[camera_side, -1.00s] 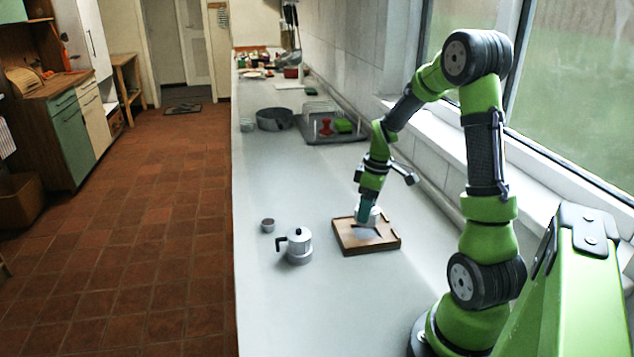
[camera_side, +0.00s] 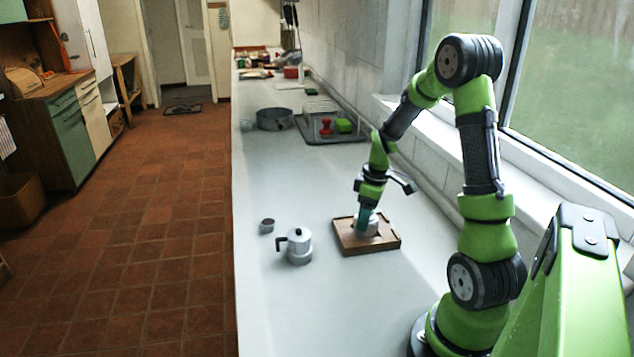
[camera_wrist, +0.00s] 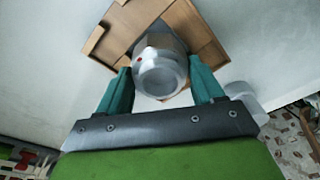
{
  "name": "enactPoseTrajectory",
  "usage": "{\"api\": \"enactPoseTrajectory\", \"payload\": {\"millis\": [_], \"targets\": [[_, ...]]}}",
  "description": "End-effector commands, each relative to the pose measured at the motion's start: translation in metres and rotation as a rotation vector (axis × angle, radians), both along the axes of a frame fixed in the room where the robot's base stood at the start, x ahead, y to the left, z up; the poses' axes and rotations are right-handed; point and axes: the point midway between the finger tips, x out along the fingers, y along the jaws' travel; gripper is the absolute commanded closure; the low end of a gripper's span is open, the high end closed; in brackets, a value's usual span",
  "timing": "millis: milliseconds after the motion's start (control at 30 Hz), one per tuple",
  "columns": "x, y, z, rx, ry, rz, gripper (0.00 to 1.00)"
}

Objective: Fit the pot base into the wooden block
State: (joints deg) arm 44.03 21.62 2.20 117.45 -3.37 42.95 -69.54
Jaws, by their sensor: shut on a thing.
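The pot base (camera_wrist: 160,75) is a silvery metal vessel with a small red mark on its side. It also shows in the side view (camera_side: 371,227), low over the middle of the wooden block. My gripper (camera_side: 362,220) is shut on it, with one teal finger on each side in the wrist view (camera_wrist: 160,82). The wooden block (camera_side: 352,246) is a flat brown square with raised edge strips, and it also shows in the wrist view (camera_wrist: 108,40). The base covers the block's middle, so I cannot tell whether it is seated or just above.
A moka pot (camera_side: 299,246) with a black handle stands left of the block. A small dark-topped round container (camera_side: 267,226) stands behind it. A round grey pan (camera_side: 274,119) and a dish rack (camera_side: 333,132) are farther back. The counter's left front is clear.

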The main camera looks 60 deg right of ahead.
Motion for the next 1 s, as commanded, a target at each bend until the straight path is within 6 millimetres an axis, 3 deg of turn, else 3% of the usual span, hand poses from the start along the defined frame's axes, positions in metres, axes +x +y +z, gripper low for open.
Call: {"api": "enactPoseTrajectory", "payload": {"millis": [1000], "targets": [[0.0004,-0.0001,-0.0085,0.000,-0.001,0.000,0.76]]}}
